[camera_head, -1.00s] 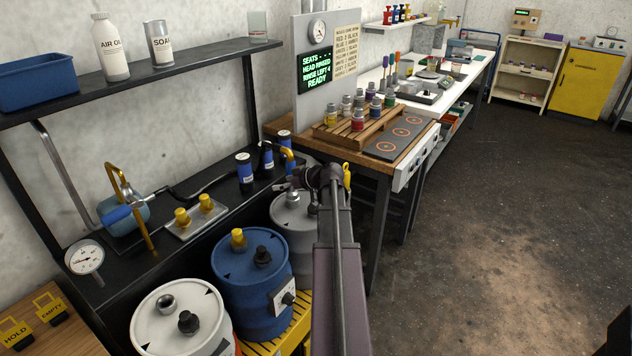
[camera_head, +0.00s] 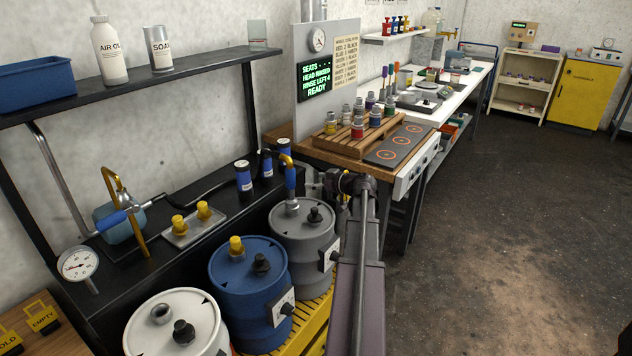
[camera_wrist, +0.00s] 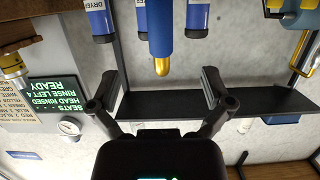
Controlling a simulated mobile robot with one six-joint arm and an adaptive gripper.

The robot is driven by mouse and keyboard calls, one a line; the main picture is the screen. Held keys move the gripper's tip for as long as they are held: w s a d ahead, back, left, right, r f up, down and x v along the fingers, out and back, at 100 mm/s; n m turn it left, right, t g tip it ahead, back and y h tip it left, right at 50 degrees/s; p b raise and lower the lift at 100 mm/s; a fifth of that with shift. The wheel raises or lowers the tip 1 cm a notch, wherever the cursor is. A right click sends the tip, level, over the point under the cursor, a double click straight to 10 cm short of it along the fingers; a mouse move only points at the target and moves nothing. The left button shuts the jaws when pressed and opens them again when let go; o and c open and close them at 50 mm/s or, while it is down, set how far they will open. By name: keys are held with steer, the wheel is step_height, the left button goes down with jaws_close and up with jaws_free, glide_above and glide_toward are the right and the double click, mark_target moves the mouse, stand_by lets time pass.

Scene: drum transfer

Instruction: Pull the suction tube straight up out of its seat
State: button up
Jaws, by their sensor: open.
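The suction tube (camera_head: 290,179) has a blue grip and a bent brass top. It stands upright in its seat on the grey drum (camera_head: 300,233), with a black hose at its top. My gripper (camera_head: 322,186) is just right of the tube in the head view, partly hidden by my own wrist. In the wrist view, which is upside down, my gripper (camera_wrist: 162,90) is open and empty. The tube (camera_wrist: 160,35) shows between the lines of its fingers, with its brass end towards me. I cannot tell the exact gap.
A blue drum (camera_head: 249,288) and a white drum (camera_head: 165,333) stand left of the grey one on a yellow pallet (camera_head: 312,323). Dark blue bottles (camera_head: 243,175) stand behind on the black bench. A wooden table (camera_head: 340,160) is close at the right.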

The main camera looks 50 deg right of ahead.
mark_target(294, 178)
steer(key=shift+b+x, duration=1.3)
steer(key=shift+x, duration=4.1)
jaws_close()
